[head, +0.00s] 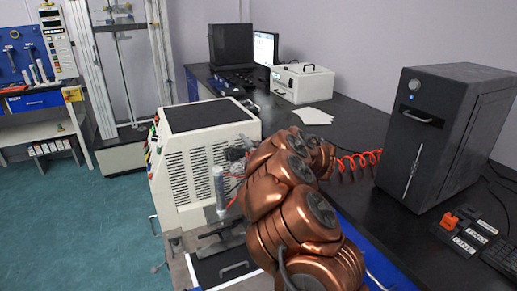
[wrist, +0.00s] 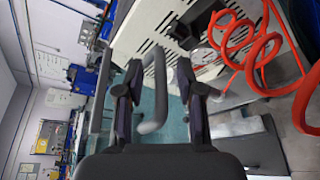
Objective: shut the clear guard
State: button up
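The rheometer is a cream cabinet (head: 205,165) with a slotted side and a dark top, left of my arm in the head view. A grey bar handle (wrist: 160,95) shows in the wrist view; it looks like the guard's handle. The guard's clear panel itself is hard to make out, and I cannot tell how far open it stands. My gripper (wrist: 158,66) is open, with one finger on each side of the handle and gaps visible between. In the head view my copper-coloured arm hides the gripper and the handle.
Coiled red hoses (wrist: 265,50) hang close on the right of the gripper in the wrist view. The dark bench (head: 345,125) holds a black tower cabinet (head: 440,130) and a white box (head: 302,83). The green floor (head: 75,215) at left is clear.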

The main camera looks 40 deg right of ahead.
jog(key=shift+c, duration=0.4)
grip_shut()
